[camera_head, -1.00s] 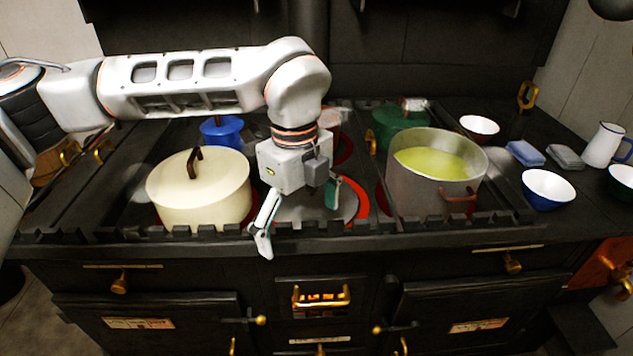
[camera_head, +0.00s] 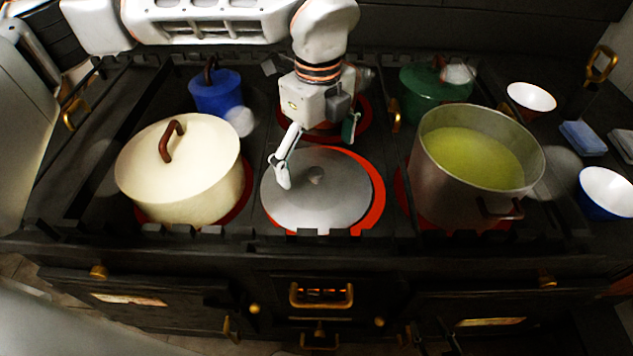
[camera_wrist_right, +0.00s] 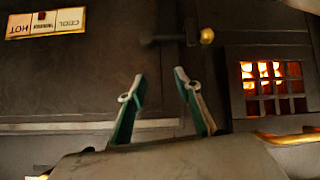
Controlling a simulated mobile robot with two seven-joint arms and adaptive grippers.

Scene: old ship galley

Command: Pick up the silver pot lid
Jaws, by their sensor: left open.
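The silver pot lid (camera_head: 318,200) lies flat on the red-rimmed middle front burner in the head view, with a small knob at its centre. My left gripper (camera_head: 317,152) is open above the lid's far part, one finger over its left side and the other near its far right edge. Nothing is between the fingers; whether they touch the lid is unclear. My right gripper (camera_wrist_right: 160,80) is open and empty in the right wrist view, in front of the dark stove doors.
A cream lidded pot (camera_head: 185,180) stands left of the lid, and a large pot of yellow-green liquid (camera_head: 470,160) stands right. A blue pot (camera_head: 216,92) and a green pot (camera_head: 435,88) are behind. A glowing grate (camera_wrist_right: 270,88) is near my right gripper.

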